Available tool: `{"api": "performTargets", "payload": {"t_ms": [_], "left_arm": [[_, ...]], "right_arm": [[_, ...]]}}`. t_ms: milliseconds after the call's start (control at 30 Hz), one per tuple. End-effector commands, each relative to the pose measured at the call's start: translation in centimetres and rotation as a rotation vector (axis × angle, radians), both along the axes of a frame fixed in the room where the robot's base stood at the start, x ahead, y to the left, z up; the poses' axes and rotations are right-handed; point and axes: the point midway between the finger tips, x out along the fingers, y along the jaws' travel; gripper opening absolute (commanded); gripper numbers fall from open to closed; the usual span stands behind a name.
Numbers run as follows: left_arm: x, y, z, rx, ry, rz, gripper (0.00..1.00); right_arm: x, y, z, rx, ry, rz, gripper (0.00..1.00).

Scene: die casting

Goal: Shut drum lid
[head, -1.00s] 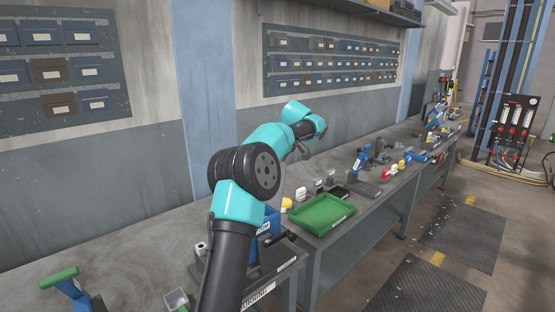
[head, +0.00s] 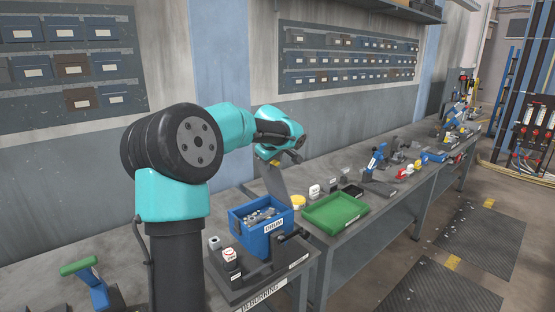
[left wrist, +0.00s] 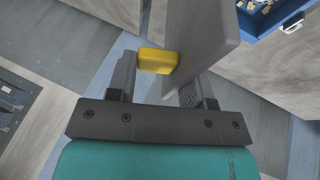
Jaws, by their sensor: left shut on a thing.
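The drum (head: 262,243) is a blue open-topped box, labelled DRUM, with small metal parts inside. Its corner also shows at the top right of the left wrist view (left wrist: 262,33). The lid is a grey plate (head: 273,183) standing steeply up at the drum's back side, so the drum is open. In the left wrist view the lid (left wrist: 196,40) runs up between my fingers, with a yellow grip (left wrist: 158,61) on it. My left gripper (head: 280,159) is shut on this lid at its upper end. My right gripper is not in view.
Fixtures line the bench farther right. The wall is behind.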

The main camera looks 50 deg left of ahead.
Motion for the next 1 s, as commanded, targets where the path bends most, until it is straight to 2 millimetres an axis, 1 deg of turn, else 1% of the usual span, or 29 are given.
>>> {"api": "performTargets", "payload": {"t_ms": [33,200,667,700,833,1000], "left_arm": [[-0.56,0.10,-0.16,0.000,0.008,0.002,0.04],[-1.29,0.10,-0.52,-0.001,0.014,0.001,0.06],[-1.51,0.10,-0.72,-0.001,0.018,-0.001,0.07],[-1.51,0.10,-0.74,-0.001,0.018,-0.001,0.52],[-1.46,0.09,-0.68,-0.001,0.015,-0.001,0.64],[-1.43,0.08,-0.60,0.000,0.013,0.000,0.64]], "right_arm": [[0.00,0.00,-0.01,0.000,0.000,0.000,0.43],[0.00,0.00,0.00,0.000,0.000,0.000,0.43],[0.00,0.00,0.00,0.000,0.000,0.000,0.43],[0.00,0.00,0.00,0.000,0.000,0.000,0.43],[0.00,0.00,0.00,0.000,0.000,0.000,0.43],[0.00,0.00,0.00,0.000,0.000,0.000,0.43]]}}
